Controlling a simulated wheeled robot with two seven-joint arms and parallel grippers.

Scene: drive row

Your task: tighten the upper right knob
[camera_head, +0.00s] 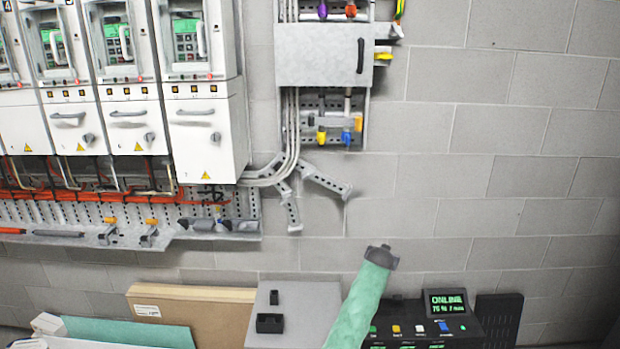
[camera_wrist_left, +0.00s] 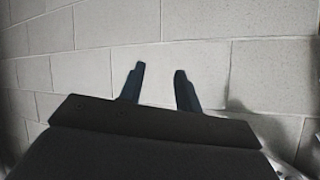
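Several coloured knobs show in the head view in and around the grey wall box. No knob shows in that view. My right gripper is not in view.
White cabinets (camera_head: 208,138) with grey handles line the left wall above a perforated rail (camera_head: 75,210). A grey box (camera_head: 290,305), a brown board (camera_head: 190,292) and a console marked ONLINE (camera_head: 447,303) stand low in front. A green tube (camera_head: 360,305) leans upward there. The right wall is bare.

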